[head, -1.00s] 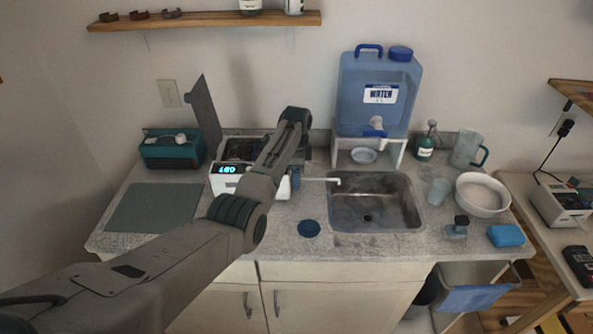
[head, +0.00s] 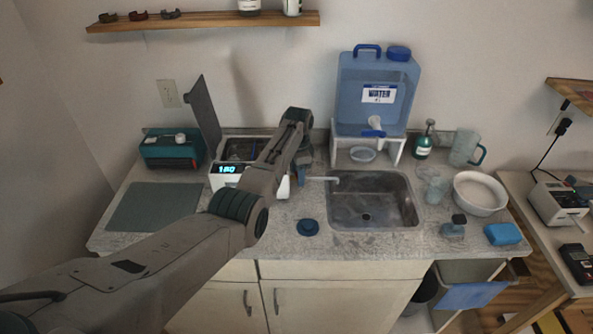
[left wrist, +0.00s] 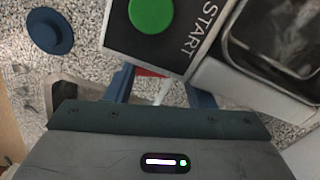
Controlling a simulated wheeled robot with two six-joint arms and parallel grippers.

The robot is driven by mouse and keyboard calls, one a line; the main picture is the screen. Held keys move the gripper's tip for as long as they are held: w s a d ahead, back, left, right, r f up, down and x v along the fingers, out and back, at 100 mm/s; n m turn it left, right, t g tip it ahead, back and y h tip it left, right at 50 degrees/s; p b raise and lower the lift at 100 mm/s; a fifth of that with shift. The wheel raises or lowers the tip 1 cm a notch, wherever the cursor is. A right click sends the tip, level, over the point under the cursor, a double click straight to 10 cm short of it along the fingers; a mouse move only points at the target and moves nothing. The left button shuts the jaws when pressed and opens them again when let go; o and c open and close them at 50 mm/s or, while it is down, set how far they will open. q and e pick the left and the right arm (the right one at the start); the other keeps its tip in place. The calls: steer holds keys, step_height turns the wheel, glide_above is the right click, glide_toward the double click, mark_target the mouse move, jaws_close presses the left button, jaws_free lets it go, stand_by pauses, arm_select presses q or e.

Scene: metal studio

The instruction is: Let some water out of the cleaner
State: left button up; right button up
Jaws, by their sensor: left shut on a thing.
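The cleaner (head: 226,181) is a white box on the counter left of the sink, its dark lid (head: 203,115) raised and its display lit. Its green START button (left wrist: 151,12) shows in the left wrist view. A thin white spout (head: 322,179) reaches from its right side over the sink (head: 370,208). My left gripper (head: 301,178) is at that side, with its blue fingers (left wrist: 160,88) around a small part, seemingly the drain tap. A bit of red (left wrist: 151,72) shows between them; the rest is hidden. I cannot make out water running. My right gripper is out of view.
A bowl (head: 480,192), a pitcher (head: 465,148) and a blue sponge (head: 502,234) are at the right.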

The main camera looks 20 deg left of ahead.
arm_select(q)
steer(key=shift+w+d+r+n, duration=0.1)
steer(key=shift+n, duration=0.3)
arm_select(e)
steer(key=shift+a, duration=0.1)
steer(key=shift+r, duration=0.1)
arm_select(q)
steer(key=o, duration=1)
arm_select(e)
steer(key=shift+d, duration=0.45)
